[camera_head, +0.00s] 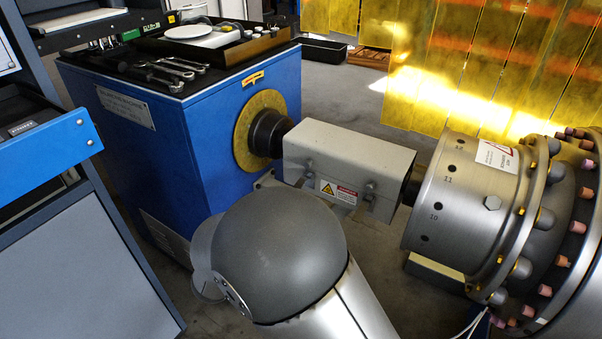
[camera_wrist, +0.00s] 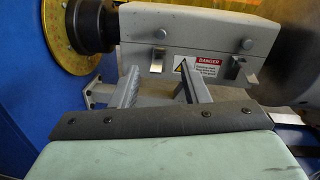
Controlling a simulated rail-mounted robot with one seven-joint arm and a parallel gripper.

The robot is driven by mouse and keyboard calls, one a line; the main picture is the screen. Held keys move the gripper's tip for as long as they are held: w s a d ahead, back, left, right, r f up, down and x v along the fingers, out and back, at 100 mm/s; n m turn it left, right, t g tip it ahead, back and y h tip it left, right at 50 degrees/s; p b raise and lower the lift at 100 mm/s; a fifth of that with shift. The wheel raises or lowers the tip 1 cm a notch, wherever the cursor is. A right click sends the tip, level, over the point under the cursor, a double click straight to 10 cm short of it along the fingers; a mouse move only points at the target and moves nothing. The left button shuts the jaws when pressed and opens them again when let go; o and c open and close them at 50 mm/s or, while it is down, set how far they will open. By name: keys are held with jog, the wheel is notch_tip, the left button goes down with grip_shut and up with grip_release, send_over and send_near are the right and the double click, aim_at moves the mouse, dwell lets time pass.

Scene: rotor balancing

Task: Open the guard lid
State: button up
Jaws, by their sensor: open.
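The guard lid (camera_head: 350,152) is a grey box-shaped cover over the shaft between the blue machine and the large metal rotor. It appears shut. A danger label and two metal latches sit on its front face. In the wrist view the guard lid (camera_wrist: 200,28) fills the upper middle, with the left latch (camera_wrist: 157,60) and right latch (camera_wrist: 243,70) along its lower front. My gripper (camera_wrist: 160,88) is open, its two fingers apart and empty, pointing at the guard's lower front. Contact with the guard cannot be told. In the head view my arm hides the gripper.
The blue balancing machine (camera_head: 190,125) stands left of the guard, with wrenches (camera_head: 170,72) and a tray on top. The rotor (camera_head: 465,195) stands at the right. A blue-grey cabinet (camera_head: 75,250) is at the far left. Yellow curtains (camera_head: 470,60) hang behind.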

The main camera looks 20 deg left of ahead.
jog(key=w, duration=0.5)
jog(key=w+d+b, duration=0.1)
jog(key=w, duration=0.4)
jog(key=w+d, duration=0.1)
jog(key=w, duration=0.4)
jog(key=shift+w+d+b, duration=0.2)
jog(key=shift+w+b, duration=0.05)
jog(key=shift+b, duration=0.15)
grip_shut()
